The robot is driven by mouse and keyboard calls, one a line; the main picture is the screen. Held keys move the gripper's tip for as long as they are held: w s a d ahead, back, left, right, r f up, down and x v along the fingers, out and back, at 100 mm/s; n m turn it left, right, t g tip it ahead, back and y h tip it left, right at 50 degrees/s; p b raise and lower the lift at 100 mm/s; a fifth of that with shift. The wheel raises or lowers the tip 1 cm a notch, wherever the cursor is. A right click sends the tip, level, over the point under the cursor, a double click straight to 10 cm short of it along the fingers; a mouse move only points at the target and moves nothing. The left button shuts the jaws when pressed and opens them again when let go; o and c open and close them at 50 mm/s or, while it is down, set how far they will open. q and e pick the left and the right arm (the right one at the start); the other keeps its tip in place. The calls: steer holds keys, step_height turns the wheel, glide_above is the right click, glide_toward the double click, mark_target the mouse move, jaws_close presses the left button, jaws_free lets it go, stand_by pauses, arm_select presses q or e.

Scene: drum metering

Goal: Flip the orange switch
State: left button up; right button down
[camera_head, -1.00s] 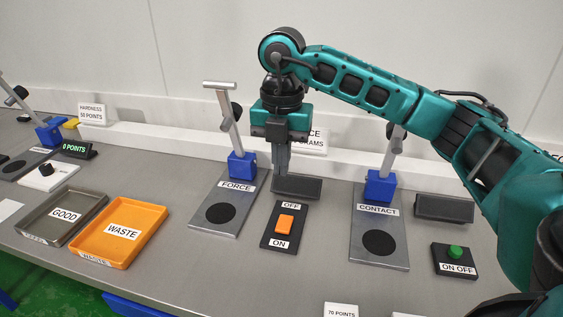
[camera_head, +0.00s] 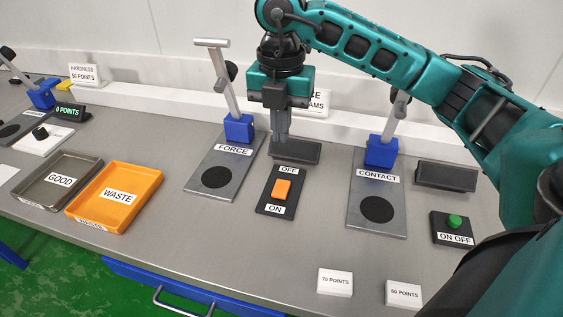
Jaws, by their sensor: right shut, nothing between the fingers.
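The orange switch (camera_head: 282,189) sits on a black plate (camera_head: 266,207) on the grey table, with an OFF label at its far end and an ON label at its near end. Which way the switch is tipped is hard to tell. My right gripper (camera_head: 281,139) is shut and empty, pointing down above the far end of the switch plate, in front of a dark grey block. Its fingertips are apart from the orange switch. My left gripper is not in view.
The FORCE stand (camera_head: 213,179) is left of the switch and the CONTACT stand (camera_head: 377,211) right of it. A green button box (camera_head: 453,228) is further right. An orange WASTE tray (camera_head: 117,198) and a GOOD tray (camera_head: 58,181) stand left. Table in front of the switch is clear.

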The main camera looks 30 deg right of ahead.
mark_target(281, 192)
step_height(281, 192, down, 13)
steer(key=shift+f, duration=0.3)
steer(key=shift+f, duration=0.15)
